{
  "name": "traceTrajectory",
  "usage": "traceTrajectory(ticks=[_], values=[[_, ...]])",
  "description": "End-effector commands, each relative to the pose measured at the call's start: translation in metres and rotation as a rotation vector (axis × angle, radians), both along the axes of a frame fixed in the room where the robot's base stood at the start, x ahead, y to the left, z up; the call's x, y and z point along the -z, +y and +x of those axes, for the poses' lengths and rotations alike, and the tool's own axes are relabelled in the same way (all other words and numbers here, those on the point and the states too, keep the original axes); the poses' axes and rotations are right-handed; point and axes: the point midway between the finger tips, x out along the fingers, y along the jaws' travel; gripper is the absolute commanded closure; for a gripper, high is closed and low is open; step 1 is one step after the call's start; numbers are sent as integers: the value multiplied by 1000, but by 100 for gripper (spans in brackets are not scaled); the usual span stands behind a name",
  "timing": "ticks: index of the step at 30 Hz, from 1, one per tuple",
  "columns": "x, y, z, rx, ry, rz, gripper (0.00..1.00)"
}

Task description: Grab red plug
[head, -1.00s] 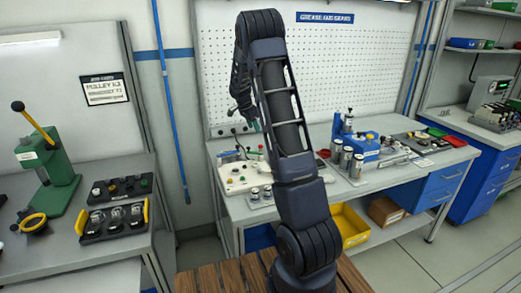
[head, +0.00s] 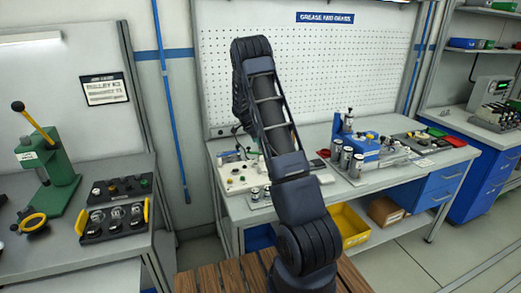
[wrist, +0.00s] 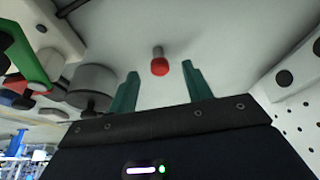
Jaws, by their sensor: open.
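The red plug (wrist: 159,67) shows in the wrist view as a small red cap on a short grey stem, against a pale surface. My gripper (wrist: 160,73) is open, with its two green fingers apart. In the picture the red cap lies between the fingertips, with clear gaps on both sides. I cannot tell how far beyond the tips it is. In the head view my arm hides my gripper, and I cannot make out the plug there.
In the wrist view a grey cylinder (wrist: 92,86) and other fittings stand left of the fingers. A perforated board (wrist: 295,100) is at the right. In the head view the workbench (head: 300,222) carries a pale control box (head: 238,175) and a blue unit (head: 362,145).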

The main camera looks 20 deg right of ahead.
Motion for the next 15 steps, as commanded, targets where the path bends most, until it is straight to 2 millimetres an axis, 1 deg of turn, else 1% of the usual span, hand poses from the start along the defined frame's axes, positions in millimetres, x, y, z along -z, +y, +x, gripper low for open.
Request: traceTrajectory(ticks=[5, 8, 9, 12, 15], values=[[13, -12, 0, 3, 1, 1, 50], [25, -21, 0, 2, 2, 1, 50], [31, -22, 0, 2, 2, 1, 50], [40, -25, 1, 1, 0, 1, 50], [43, -26, 2, 0, -1, 0, 50]])
